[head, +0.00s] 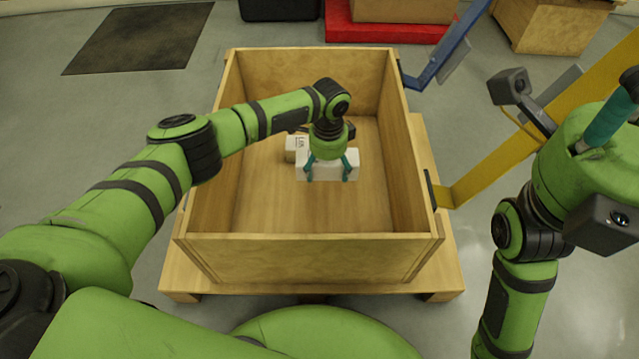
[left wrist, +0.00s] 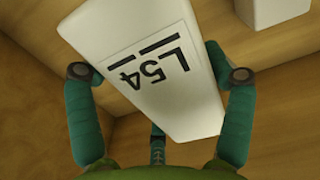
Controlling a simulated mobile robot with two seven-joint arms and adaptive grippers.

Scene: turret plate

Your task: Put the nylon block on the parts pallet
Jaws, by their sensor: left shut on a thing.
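My left gripper (head: 331,172) is inside a wooden box and shut on a white block (head: 347,166). In the left wrist view, the white block (left wrist: 150,75) shows a black L54 label and lies tilted between the two teal fingers. I take it as the nylon block. Part of my right gripper (head: 607,115) shows at the right edge. I cannot tell which thing is the parts pallet.
The open wooden box (head: 305,245) has high walls and stands on a wooden base (head: 445,250). A yellow beam (head: 560,120) and a blue bar (head: 447,45) are on its right. A red platform (head: 385,33) bears a box behind. A dark mat (head: 140,38) lies at the far left.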

